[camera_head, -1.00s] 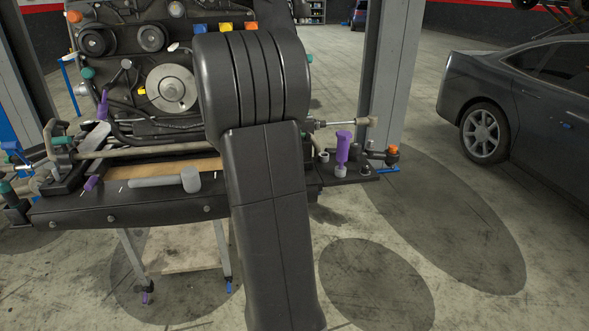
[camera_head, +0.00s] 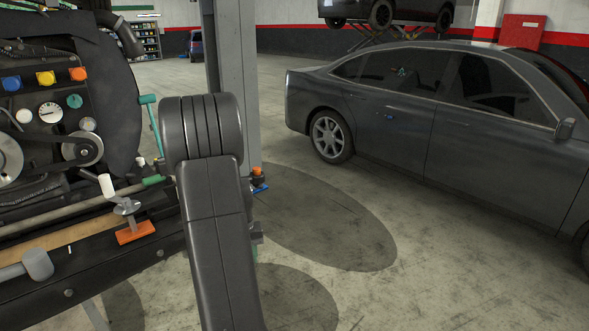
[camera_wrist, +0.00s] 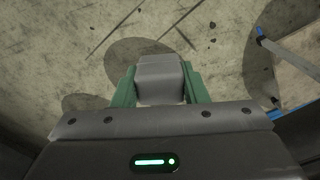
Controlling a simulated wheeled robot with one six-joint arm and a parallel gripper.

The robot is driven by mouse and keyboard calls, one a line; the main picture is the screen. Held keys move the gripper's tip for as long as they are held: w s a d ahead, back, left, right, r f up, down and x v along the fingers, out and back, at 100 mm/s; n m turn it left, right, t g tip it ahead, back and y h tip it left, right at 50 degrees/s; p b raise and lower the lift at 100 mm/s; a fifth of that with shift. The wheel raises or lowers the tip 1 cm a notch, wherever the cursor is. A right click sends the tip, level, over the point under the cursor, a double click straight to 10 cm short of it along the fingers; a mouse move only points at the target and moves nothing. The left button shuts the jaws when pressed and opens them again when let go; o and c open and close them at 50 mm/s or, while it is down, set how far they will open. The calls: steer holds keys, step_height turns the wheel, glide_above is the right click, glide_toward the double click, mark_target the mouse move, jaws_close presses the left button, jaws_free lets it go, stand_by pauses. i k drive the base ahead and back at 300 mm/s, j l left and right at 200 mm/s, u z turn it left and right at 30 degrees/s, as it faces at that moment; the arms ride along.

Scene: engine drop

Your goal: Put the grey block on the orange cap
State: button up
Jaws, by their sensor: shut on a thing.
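My gripper (camera_wrist: 159,84) has green fingers in the wrist view. It is shut on the grey block (camera_wrist: 160,72), with one finger on each side of it. The block is above the concrete floor. In the head view a small grey piece (camera_head: 257,232) that looks like the block shows just right of my arm, with a bit of green below. An orange cap (camera_head: 257,171) sits above a blue piece (camera_head: 261,188), right behind my arm, and is partly hidden. Another orange cap-like piece (camera_head: 78,74) is on the engine. I cannot tell which cap is meant.
The engine (camera_head: 60,120) and dark bench (camera_head: 110,270) fill the left, with a grey-headed mallet (camera_head: 38,264) and an orange-based piece (camera_head: 136,232). A grey post (camera_head: 236,80) stands behind my arm. A dark car (camera_head: 430,120) is right; floor between is clear.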

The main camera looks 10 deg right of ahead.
mark_target(256, 168)
steer(key=i+z, duration=0.4)
steer(key=i+j+z, duration=0.2)
steer(key=i+z, duration=0.25)
steer(key=i+j+z, duration=0.4)
steer(key=k+l, duration=0.1)
